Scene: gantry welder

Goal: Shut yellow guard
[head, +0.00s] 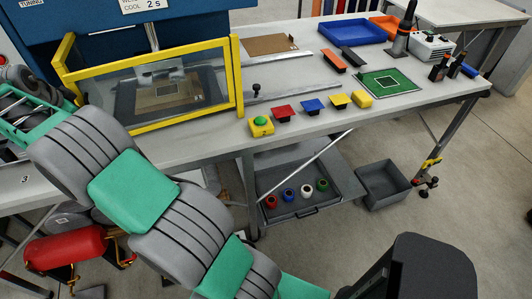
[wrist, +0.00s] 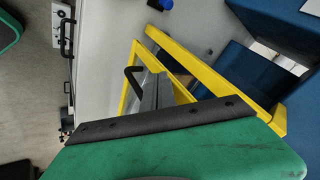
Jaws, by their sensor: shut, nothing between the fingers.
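The yellow guard (head: 238,80) is a yellow frame with a clear panel, standing on the bench in front of the blue machine. A flat dark plate with a brown piece shows through its panel. In the wrist view yellow bars of the guard (wrist: 215,78) run diagonally just beyond my gripper. My gripper (wrist: 152,88) shows there as narrow grey fingers, shut and empty. A black loop, possibly a handle (wrist: 131,78), is beside the fingers; I cannot tell whether they touch. In the head view my arm reaches to the left edge, left of the guard.
A green button on a yellow box (head: 261,126) sits right of the guard, beside red, blue and yellow pieces. A blue tray (head: 352,32) and green board (head: 390,82) lie farther right. A red cylinder (head: 70,246) is below the bench at left.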

